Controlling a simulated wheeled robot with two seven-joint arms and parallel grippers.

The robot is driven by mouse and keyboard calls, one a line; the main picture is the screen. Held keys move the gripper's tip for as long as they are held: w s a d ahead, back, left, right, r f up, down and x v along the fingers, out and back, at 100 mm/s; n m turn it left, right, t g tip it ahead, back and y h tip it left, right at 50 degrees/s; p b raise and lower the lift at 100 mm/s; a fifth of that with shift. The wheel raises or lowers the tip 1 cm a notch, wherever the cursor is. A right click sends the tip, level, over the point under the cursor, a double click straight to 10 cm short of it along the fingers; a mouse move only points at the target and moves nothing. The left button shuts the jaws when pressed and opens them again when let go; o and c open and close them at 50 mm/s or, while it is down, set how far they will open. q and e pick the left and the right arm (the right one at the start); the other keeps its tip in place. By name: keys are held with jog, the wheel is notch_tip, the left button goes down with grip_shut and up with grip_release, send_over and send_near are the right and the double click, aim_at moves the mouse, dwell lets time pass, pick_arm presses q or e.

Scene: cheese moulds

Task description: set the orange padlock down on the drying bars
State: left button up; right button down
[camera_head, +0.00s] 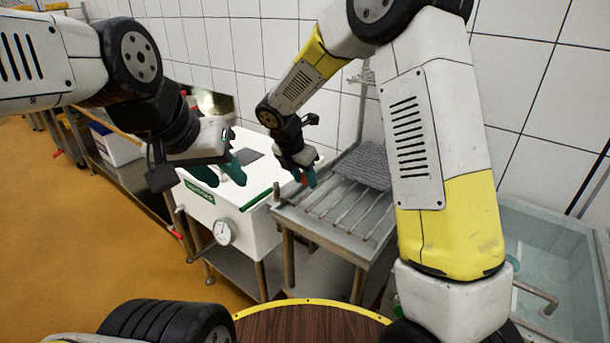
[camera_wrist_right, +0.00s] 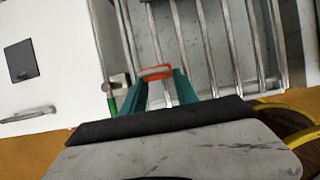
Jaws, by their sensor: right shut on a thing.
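My right gripper (camera_head: 305,178) is shut on the orange padlock, which shows as an orange bar (camera_wrist_right: 157,70) between the teal fingertips (camera_wrist_right: 160,82) in the right wrist view. In the head view the padlock is mostly hidden by the fingers. The gripper is at the left side of the drying bars (camera_head: 349,205), near the rack's edge. The bars (camera_wrist_right: 198,40) also show beyond the fingertips in the wrist view. I cannot tell whether the padlock touches them. My left gripper (camera_head: 222,174) is open and empty above the white vat.
The white vat (camera_head: 262,222) with a dial gauge (camera_head: 222,232) stands left of the rack. A grey mesh mat (camera_head: 366,165) covers the back of the rack. A sink (camera_head: 555,250) is at the right. The front bars are bare.

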jog(key=shift+f, duration=1.05)
jog(key=c, duration=0.9)
grip_release()
jog(key=shift+f, duration=0.1)
jog(key=shift+c, duration=0.2)
